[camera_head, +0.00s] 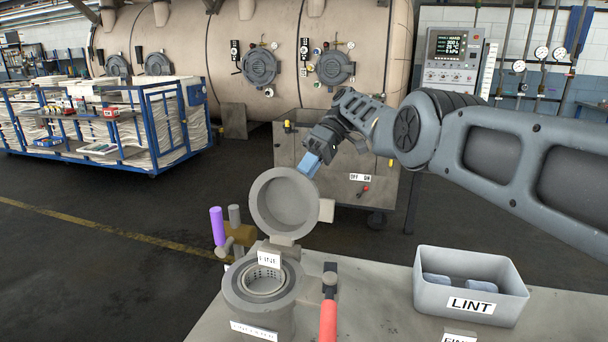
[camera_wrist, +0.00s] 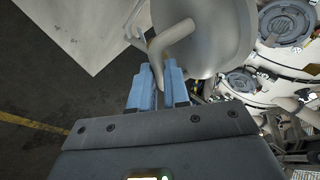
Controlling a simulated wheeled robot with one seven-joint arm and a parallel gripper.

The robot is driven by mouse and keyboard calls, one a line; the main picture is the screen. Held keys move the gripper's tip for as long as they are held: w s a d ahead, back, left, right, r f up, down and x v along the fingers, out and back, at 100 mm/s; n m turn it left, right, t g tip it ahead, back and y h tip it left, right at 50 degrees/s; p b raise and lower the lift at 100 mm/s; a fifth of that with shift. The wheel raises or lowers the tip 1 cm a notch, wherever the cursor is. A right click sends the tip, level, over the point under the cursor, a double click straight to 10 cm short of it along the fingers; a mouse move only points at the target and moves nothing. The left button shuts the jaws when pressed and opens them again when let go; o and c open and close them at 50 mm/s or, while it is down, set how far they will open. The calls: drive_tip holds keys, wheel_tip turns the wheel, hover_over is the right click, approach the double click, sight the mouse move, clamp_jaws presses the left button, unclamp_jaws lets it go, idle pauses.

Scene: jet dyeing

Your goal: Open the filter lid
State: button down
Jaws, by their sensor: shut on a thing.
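The filter lid (camera_head: 284,201) is a round grey cover, standing raised and roughly upright on its hinge above the filter housing (camera_head: 262,308). The housing is open, and a perforated basket (camera_head: 263,281) with a "FINE" tag shows inside it. My gripper (camera_head: 311,164) is at the upper right edge of the lid. In the wrist view, its blue fingers (camera_wrist: 160,82) are shut on the lid's curved grey handle (camera_wrist: 172,40).
A grey "LINT" bin (camera_head: 470,284) with blue-grey pieces stands right on the bench. A red-handled lever (camera_head: 328,312) is just right of the housing. A purple-handled valve (camera_head: 217,226) stands left of it. A cart (camera_head: 110,125) and the large dyeing vessel (camera_head: 270,50) are behind.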

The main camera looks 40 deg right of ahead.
drive_tip(key=shift+d+f, duration=0.4)
drive_tip(key=shift+f, duration=0.2)
drive_tip(key=c, duration=1.5)
unclamp_jaws()
drive_tip(key=shift+o, duration=0.6)
drive_tip(key=shift+w+d+f, duration=0.1)
drive_tip(key=shift+w+f, duration=0.05)
drive_tip(key=shift+o, duration=1.3)
drive_tip(key=shift+a+r, duration=0.2)
drive_tip(key=shift+r, duration=0.25)
